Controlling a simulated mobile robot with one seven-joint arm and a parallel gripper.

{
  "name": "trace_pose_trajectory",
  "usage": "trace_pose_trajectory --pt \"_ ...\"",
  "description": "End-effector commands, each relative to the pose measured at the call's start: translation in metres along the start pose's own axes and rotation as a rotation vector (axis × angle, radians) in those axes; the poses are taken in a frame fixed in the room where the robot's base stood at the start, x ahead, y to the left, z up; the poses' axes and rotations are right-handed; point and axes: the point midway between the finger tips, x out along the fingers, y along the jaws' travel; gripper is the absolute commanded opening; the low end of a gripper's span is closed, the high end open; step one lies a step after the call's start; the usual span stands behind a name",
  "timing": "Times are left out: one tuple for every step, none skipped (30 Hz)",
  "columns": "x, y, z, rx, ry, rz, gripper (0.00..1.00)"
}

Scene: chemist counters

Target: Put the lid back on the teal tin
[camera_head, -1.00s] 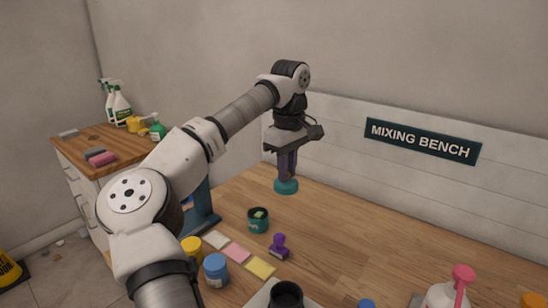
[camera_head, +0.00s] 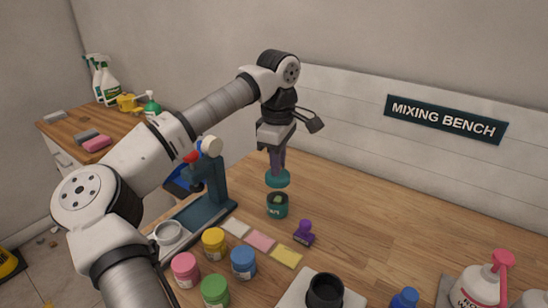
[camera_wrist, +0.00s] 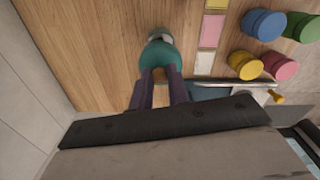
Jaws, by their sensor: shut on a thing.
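The teal tin (camera_head: 278,206) stands open on the wooden bench, with something light green showing inside its dark mouth. My gripper (camera_head: 277,170) is shut on the teal lid (camera_head: 278,180) and holds it a little above the tin, apart from it. In the wrist view the lid (camera_wrist: 160,56) sits between my purple-grey fingertips (camera_wrist: 160,76).
A purple stamp-like object (camera_head: 304,233) stands right of the tin. Coloured cards (camera_head: 260,241) and several jars, including a yellow one (camera_head: 214,243), are in front. A blue press-like stand (camera_head: 212,185) is close on the left.

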Motion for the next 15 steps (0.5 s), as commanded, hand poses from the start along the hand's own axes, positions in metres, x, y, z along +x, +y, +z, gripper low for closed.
trace_pose_trajectory --pt "0.003 0.000 0.000 0.000 0.000 0.000 0.00" --pt "0.005 0.000 0.000 0.000 0.000 0.000 0.00" --pt "0.007 0.000 0.000 0.000 0.000 0.000 0.00" --pt "0.009 0.000 0.000 0.000 0.000 0.000 0.00" --pt "0.012 0.000 0.000 0.000 0.000 0.000 0.00" --pt "0.015 0.000 0.000 0.000 0.000 0.000 0.00" --pt "0.018 0.000 0.000 0.000 0.000 0.000 0.00" --pt "0.020 0.000 0.000 0.000 0.000 0.000 0.00" --pt "0.024 0.000 0.000 0.000 0.000 0.000 0.00" --pt "0.027 0.000 0.000 0.000 0.000 0.000 0.00" --pt "0.030 0.000 0.000 0.000 0.000 0.000 0.00" --pt "0.034 -0.001 0.000 0.000 0.000 0.000 0.00" --pt "0.037 -0.001 0.000 0.000 0.000 0.000 0.00" --pt "0.040 -0.001 0.000 0.000 0.000 0.000 0.00" --pt "0.044 -0.001 0.000 0.001 0.000 0.000 0.00"
